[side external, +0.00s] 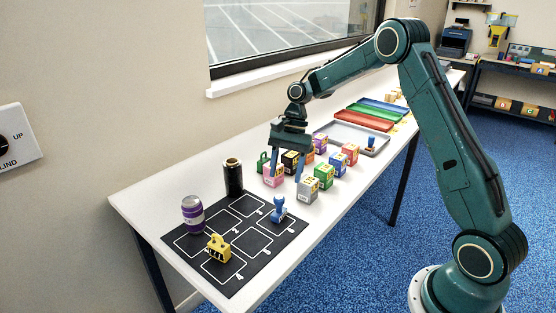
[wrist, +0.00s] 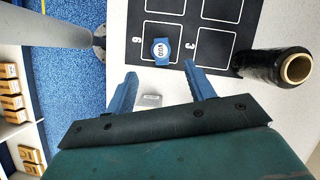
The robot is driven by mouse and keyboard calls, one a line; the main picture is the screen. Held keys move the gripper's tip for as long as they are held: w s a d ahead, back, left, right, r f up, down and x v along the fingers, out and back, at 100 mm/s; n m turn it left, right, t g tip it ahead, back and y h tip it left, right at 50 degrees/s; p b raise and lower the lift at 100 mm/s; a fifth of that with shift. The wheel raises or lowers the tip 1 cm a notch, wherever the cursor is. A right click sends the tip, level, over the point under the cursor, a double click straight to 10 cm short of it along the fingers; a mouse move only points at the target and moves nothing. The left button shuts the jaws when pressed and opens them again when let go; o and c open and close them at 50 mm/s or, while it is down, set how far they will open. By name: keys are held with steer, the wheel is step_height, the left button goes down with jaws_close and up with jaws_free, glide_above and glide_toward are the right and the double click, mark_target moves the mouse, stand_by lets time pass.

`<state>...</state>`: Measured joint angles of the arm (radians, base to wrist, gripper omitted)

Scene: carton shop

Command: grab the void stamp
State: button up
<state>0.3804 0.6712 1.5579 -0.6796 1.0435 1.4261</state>
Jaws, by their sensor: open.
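The void stamp (wrist: 160,50) is blue with a round, white-lettered label, seen in the wrist view just beyond my fingertips. I take it to be the blue stamp (side external: 279,208) standing in an outlined cell of the black mat (side external: 258,262). My gripper (side external: 287,177) is open above the table among the small boxes, apart from the stamp. In the wrist view my gripper (wrist: 160,73) has nothing between its fingertips. A grey box (wrist: 150,100) shows below, between the fingers.
A black roll (side external: 233,178) stands behind the mat. A purple can (side external: 193,214) and a yellow item (side external: 218,248) are on its near part. Several coloured boxes (side external: 324,176) crowd beneath my gripper. Another blue stamp (side external: 371,142) is on a grey tray (side external: 345,136).

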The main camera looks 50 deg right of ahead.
mark_target(279, 207)
steer(key=x, duration=0.5)
steer(key=shift+a+f, duration=0.1)
steer(key=shift+f, duration=0.3)
steer(key=shift+f, duration=0.1)
steer(key=shift+x, duration=2.55)
steer(key=shift+w, duration=0.15)
steer(key=shift+c, duration=0.2)
steer(key=c, duration=1)
